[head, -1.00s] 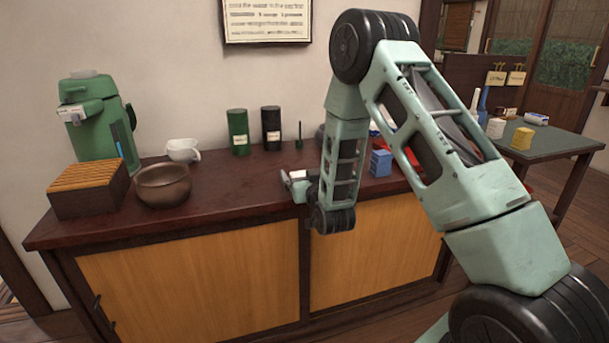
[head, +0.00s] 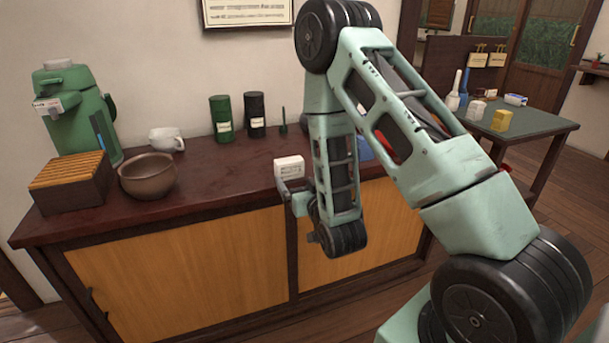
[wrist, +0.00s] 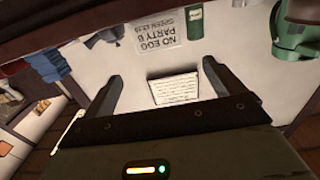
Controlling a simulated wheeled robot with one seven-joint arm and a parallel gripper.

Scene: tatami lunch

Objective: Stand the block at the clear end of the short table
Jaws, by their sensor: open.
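A white block with dark lettering (head: 289,167) stands on the dark red counter, near its front edge. It also shows upside down in the wrist view (wrist: 168,30), its label reading "NO EGG PARTY". My gripper (head: 288,192) is open and empty at the counter's front edge, just in front of the block. In the wrist view its two fingers (wrist: 160,82) are apart, with the block beyond them and off to the upper side.
The counter (head: 225,180) also holds a green pot (head: 75,115), a slatted wooden box (head: 72,182), a brown bowl (head: 148,175), a white cup (head: 166,140) and two canisters (head: 221,118). The green table's right end looks bare.

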